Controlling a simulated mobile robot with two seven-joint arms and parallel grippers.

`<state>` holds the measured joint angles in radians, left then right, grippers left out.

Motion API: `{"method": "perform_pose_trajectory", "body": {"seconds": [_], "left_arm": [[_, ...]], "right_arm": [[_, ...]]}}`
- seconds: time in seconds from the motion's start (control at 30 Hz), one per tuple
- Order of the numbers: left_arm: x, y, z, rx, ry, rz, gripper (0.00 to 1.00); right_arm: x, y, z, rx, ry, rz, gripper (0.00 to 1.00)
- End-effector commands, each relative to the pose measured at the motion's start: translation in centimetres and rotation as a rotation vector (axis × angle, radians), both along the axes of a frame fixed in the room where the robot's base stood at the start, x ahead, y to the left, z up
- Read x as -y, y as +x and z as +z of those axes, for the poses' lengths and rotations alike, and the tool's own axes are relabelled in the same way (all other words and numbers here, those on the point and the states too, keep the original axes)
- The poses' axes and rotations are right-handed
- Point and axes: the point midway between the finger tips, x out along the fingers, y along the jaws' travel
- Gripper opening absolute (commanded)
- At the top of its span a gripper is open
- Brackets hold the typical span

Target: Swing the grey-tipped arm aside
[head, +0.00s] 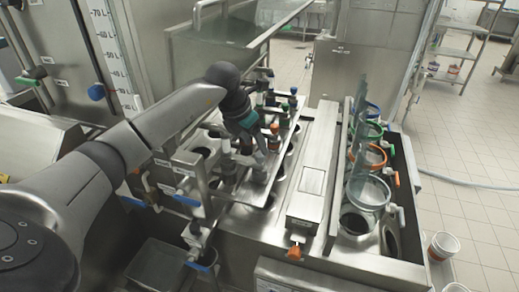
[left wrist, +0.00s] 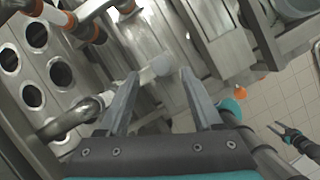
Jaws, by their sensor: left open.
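My left gripper (head: 258,152) is over the row of dispensing arms on the steel filler. In the left wrist view my left gripper (left wrist: 158,82) is open. A swing arm with a round grey tip (left wrist: 161,65) shows between and just beyond its fingertips. I cannot tell whether the fingers touch it. In the head view my gripper and the crowded fittings hide the grey tip. What looks like my right gripper (left wrist: 278,130) shows small at the right of the left wrist view, over the floor, away from the filler. It is too small to judge.
Other dispensing fittings with orange (head: 274,128) and blue (head: 293,91) tips stand close around my gripper. A clear cup (head: 368,193) and coloured rings (head: 371,155) line the right side. An orange knob (head: 295,253) is at the front.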

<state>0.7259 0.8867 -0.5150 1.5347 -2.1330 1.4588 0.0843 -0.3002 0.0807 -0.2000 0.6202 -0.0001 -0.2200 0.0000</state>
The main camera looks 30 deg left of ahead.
Motion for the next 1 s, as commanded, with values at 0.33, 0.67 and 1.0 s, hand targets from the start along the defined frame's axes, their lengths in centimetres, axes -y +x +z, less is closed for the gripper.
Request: {"method": "perform_pose_trajectory", "body": {"seconds": [0.33,0.67,1.0], "left_arm": [[0.4,1.4,-3.6,0.001,-0.001,0.001,0.67],[0.4,1.5,-3.8,0.001,-0.001,0.000,0.63],[0.4,1.5,-3.8,0.002,-0.001,0.000,0.25]], "right_arm": [[0.0,0.0,0.5,0.000,0.000,0.000,0.50],[0.0,0.0,0.5,0.000,0.000,0.000,0.50],[0.0,0.0,0.5,0.000,0.000,0.000,0.50]]}}
